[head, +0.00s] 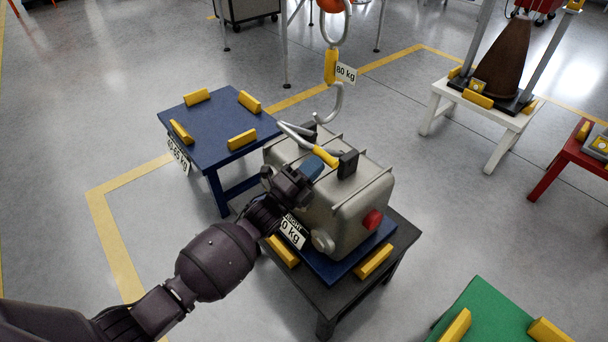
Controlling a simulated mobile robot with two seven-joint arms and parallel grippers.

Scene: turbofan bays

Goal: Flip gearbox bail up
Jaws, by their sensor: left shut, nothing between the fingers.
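The gearbox (335,200) is a grey ribbed box with a red cap on its front right and a pale round cap beside it. Its bail (296,139) is a light metal bar with a yellow grip (326,157), seen over the top of the box near a black block (347,164). The bail's exact tilt is hard to tell. My left gripper (312,168) is shut and empty, its blue fingertips close below the yellow grip; I cannot tell whether they touch it. My right gripper is out of view.
A hook (333,105) with a yellow band and an 80 kg tag hangs just above the gearbox. The gearbox sits on a dark table (340,292) with yellow blocks. An empty blue table (207,140) stands behind left, a green one (487,315) front right.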

